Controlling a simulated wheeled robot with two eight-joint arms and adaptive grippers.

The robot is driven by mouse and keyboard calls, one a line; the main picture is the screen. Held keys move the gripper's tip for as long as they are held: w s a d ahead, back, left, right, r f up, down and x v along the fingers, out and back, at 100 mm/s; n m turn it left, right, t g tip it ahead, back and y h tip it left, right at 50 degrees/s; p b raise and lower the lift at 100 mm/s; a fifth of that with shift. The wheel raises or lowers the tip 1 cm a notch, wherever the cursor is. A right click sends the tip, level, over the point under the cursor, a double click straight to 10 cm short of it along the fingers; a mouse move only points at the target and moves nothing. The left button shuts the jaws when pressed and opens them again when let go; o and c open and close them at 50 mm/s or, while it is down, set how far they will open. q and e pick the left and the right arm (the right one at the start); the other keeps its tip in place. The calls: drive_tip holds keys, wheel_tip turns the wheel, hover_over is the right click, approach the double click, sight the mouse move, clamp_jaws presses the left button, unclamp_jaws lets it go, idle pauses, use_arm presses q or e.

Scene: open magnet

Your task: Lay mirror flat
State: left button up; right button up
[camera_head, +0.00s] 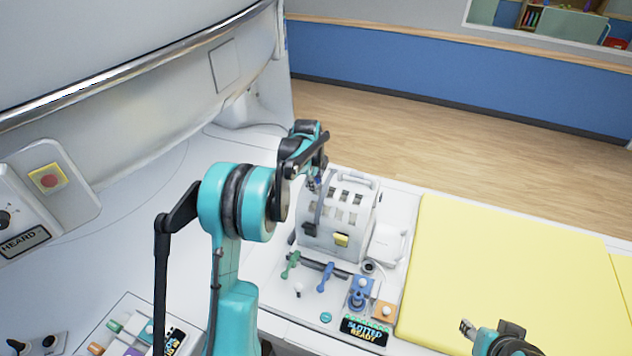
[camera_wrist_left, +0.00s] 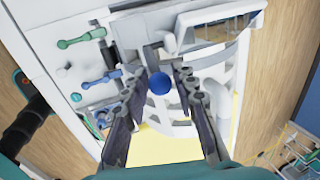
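The white slotted head coil (camera_head: 338,222) stands on the white platform. In the left wrist view, a tilted glossy panel (camera_wrist_left: 222,27) at the coil's top edge looks like the mirror; in the head view I cannot pick it out clearly. A blue ball-shaped knob (camera_wrist_left: 160,83) lies between my left fingers. My left gripper (camera_head: 314,174) is over the coil's upper left side; its two dark fingers (camera_wrist_left: 158,75) are apart, with the knob between them. I cannot tell whether they touch it. My right gripper (camera_head: 467,327) is at the lower right, mostly out of view.
A yellow pad (camera_head: 510,270) lies to the right. The large white scanner wall (camera_head: 150,110) rises at the left.

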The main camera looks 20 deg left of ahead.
use_arm(q)
clamp_jaws()
drive_tip(key=shift+a, duration=0.1)
drive_tip(key=h+b, duration=0.1)
drive_tip(key=a+h+b, duration=0.1)
drive_tip(key=h+b, duration=0.1)
drive_tip(key=shift+a+r+n+h, duration=0.25)
drive_tip(key=shift+r+n+h, duration=0.05)
drive_tip(key=shift+r+h, duration=0.1)
drive_tip(key=shift+s+a+r+n+t+h+b, duration=0.15)
drive_tip(key=shift+a+h+b, duration=0.15)
drive_tip(key=shift+h+b, duration=0.45)
drive_tip(key=shift+w+a+n+t+h+b, duration=0.1)
drive_tip(key=shift+a+h+b, duration=0.25)
drive_tip(key=shift+h, duration=0.55)
drive_tip(key=shift+s+a+r+n+t+h+b, duration=0.1)
drive_tip(key=shift+a+n+t+h+b, duration=0.1)
drive_tip(key=shift+h+b, duration=0.6)
drive_tip(key=o, duration=0.6)
unclamp_jaws()
